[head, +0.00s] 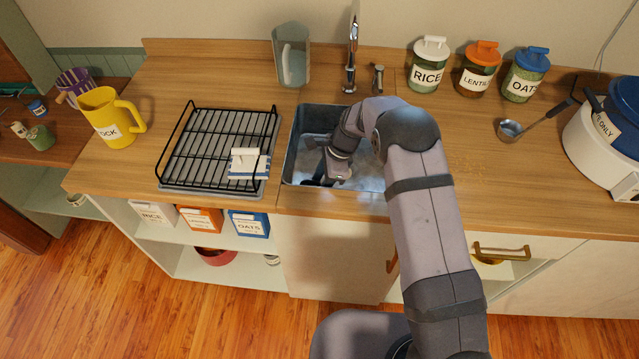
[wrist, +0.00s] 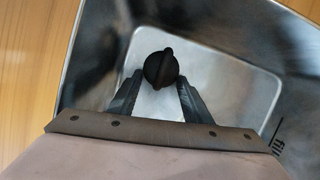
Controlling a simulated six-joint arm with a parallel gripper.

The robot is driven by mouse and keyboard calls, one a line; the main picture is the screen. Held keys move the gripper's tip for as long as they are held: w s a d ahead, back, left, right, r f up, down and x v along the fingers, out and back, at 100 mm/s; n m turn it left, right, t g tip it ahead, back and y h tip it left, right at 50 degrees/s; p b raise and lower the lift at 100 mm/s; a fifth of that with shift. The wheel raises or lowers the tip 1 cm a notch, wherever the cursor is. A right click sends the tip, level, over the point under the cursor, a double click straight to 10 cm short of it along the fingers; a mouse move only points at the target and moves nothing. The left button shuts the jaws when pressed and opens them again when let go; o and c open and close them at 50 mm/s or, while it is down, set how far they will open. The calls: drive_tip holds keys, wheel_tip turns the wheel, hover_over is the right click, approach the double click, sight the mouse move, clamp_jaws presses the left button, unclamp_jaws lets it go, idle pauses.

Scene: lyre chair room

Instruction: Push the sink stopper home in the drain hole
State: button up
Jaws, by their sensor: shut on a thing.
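The metal sink (head: 297,135) is set in the wooden counter, and my gripper (head: 322,176) reaches down inside it near its front left. In the wrist view, my gripper (wrist: 159,92) has its two dark fingers on either side of the round black sink stopper (wrist: 160,68). It is shut on the stopper, which has a raised ridge across its top. The pale sink floor (wrist: 215,80) shows around the stopper. The drain hole is not visible, and I cannot tell whether the stopper sits in it.
The sink walls stand close around my gripper. A black drying rack (head: 215,150) holding a white-and-blue item (head: 248,163) stands left of the sink. The tap (head: 352,55) is behind it. Jars (head: 428,65), a ladle (head: 530,120) and a white cooker (head: 600,140) stand to the right.

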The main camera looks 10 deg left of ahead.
drive_tip(key=shift+f, duration=0.3)
drive_tip(key=shift+s+d+f, duration=0.1)
drive_tip(key=shift+s+f, duration=0.1)
drive_tip(key=shift+f, duration=0.05)
idle(0.9)
drive_tip(key=o, duration=1.1)
drive_tip(key=shift+f, duration=0.1)
drive_tip(key=shift+o, duration=0.2)
drive_tip(key=shift+b, duration=0.3)
drive_tip(key=w+b+v, duration=0.1)
drive_tip(key=v, duration=0.7)
drive_tip(key=shift+a+b, duration=0.3)
drive_tip(key=shift+b, duration=0.05)
